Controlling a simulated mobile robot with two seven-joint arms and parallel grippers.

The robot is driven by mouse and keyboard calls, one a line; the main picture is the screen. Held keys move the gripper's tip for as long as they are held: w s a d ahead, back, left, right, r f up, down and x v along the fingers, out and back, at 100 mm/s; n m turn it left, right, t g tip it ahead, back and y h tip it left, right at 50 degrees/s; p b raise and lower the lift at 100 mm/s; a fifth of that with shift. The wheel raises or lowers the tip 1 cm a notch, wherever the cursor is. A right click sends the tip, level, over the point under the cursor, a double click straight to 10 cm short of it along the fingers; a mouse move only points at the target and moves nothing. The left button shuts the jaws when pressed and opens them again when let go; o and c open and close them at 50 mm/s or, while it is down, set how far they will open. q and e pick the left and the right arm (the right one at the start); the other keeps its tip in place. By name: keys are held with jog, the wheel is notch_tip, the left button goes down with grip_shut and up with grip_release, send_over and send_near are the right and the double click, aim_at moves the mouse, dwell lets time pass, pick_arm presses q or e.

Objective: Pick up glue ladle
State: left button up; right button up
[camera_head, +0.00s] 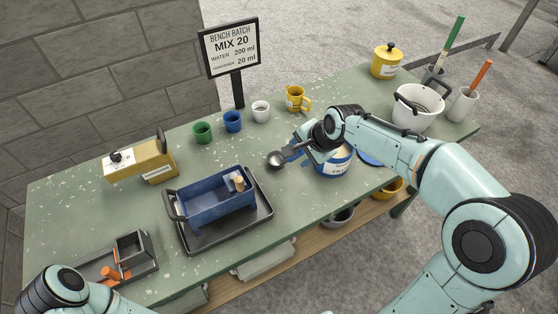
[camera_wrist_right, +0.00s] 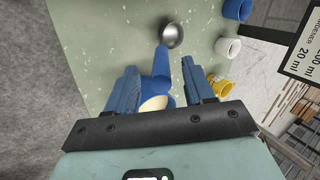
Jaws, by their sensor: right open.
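The glue ladle has a round silver bowl (camera_head: 275,158), which also shows in the wrist view (camera_wrist_right: 173,36). Its handle runs from the bowl towards my right gripper (camera_head: 300,150). In the wrist view, a blue length below the bowl lies between the two blue fingers of my right gripper (camera_wrist_right: 162,88), which stand apart. Contact with the fingers cannot be told. A blue-and-white tin (camera_head: 336,166) is just below and beside the gripper; its cream contents (camera_wrist_right: 155,103) show between the fingers.
Green, blue, white and yellow cups (camera_head: 295,99) stand behind the ladle. A blue box (camera_head: 215,210) sits in a dark tray (camera_head: 262,226) to the left. A white pot (camera_head: 417,108) and a yellow canister (camera_head: 386,66) are at the right. The green bench (camera_head: 70,205) has clear areas.

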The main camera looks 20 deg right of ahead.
jog(key=shift+x, duration=1.55)
jog(key=shift+r, duration=0.1)
jog(key=shift+c, duration=1.2)
pick_arm(q)
jog(key=shift+w+r, duration=0.15)
jog(key=shift+w, duration=0.05)
pick_arm(e)
grip_shut()
jog(key=shift+r, duration=0.15)
